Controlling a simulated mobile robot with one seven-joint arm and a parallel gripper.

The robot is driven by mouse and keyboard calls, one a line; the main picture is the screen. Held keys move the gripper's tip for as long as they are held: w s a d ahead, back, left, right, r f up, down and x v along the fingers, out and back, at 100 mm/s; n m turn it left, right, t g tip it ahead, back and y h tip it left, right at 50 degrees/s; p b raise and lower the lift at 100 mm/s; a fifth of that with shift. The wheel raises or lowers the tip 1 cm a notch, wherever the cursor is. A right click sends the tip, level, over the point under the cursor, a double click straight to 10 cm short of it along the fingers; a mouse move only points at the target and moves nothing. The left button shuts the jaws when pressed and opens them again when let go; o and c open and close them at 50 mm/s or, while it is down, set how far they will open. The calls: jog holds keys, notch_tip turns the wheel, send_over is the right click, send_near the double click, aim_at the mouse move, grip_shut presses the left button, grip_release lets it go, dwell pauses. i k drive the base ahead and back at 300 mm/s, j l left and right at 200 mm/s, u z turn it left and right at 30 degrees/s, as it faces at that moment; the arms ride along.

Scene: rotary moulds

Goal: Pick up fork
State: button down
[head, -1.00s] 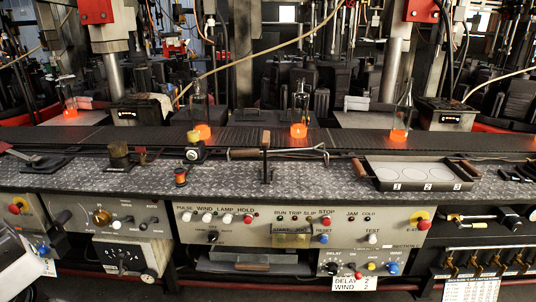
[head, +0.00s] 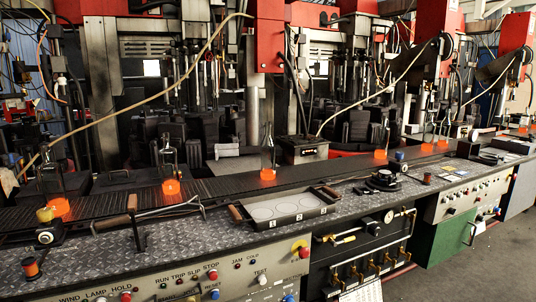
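A long metal fork (head: 166,213) lies on the bench at the left of the head view. Its wooden handle (head: 110,223) points left and its thin forked end points right, near the tray. An upright piece with a wooden top (head: 132,207) stands in front of the fork and crosses its outline. My gripper is not in view, so its distance from the fork cannot be told.
The fork lies on a patterned metal bench top (head: 185,239). A numbered tray (head: 325,209) sits right of it. Glowing-bottomed bottles stand behind on the conveyor, including one bottle (head: 267,153). A spool (head: 32,267) is front left. Open floor (head: 490,270) shows at lower right.

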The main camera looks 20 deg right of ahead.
aim_at(132, 203)
jog(key=i+l+u, duration=0.15)
jog(key=l, duration=0.4)
jog(key=i+l+u, duration=0.15)
jog(key=l, duration=0.4)
jog(key=i+l+u, duration=0.15)
jog(key=l, duration=0.45)
jog(key=i+l+u, duration=0.15)
jog(key=l, duration=0.45)
jog(key=i+l, duration=0.15)
jog(key=i, duration=0.35)
jog(key=i+l+u, duration=0.1)
jog(key=i, duration=0.4)
